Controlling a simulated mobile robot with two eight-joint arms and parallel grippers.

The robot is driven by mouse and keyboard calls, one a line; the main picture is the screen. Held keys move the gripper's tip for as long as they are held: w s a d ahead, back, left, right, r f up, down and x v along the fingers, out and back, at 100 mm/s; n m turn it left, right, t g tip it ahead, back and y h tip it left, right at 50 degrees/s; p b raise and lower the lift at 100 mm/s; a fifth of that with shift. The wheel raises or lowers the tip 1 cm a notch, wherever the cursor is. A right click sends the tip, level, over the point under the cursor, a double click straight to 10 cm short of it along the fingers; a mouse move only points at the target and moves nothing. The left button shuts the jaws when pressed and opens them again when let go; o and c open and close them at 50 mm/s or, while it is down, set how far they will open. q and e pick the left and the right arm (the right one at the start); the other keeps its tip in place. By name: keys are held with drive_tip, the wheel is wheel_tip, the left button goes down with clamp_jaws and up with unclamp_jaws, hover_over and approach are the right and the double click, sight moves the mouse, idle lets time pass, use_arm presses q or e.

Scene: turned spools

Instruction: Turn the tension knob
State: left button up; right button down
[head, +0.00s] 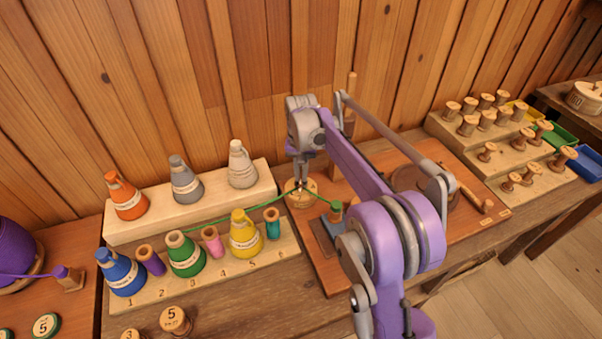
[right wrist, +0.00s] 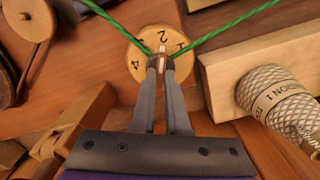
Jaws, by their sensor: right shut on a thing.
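The tension knob is a round pale wooden dial (head: 296,199) on the wooden board, and its numbers show in the right wrist view (right wrist: 137,56), where 1, 2 and 4 can be read. My right gripper (head: 302,185) reaches down onto it from above. In the right wrist view the fingertips (right wrist: 161,66) are shut on the small upright piece at the middle of the dial, which shows only as a thin light tip between them. The number 3 is not visible. A green thread (right wrist: 110,17) runs to the dial from both sides. My left gripper is out of view.
Cones of thread, such as a yellow cone (head: 244,238), stand on a numbered rack to the left. A white cone (head: 241,168) stands on the back block. Wooden spools fill a stepped rack (head: 448,129) at right.

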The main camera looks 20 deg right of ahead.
idle(0.4)
drive_tip(key=n, duration=0.9)
drive_tip(key=shift+a+n+p, duration=0.15)
drive_tip(key=shift+n+p, duration=0.15)
drive_tip(key=shift+p, duration=0.1)
idle(0.3)
drive_tip(key=c, duration=0.9)
unclamp_jaws()
wheel_tip(320, 180, up, 11)
drive_tip(key=shift+f+p, duration=0.1)
drive_tip(key=shift+p, duration=0.3)
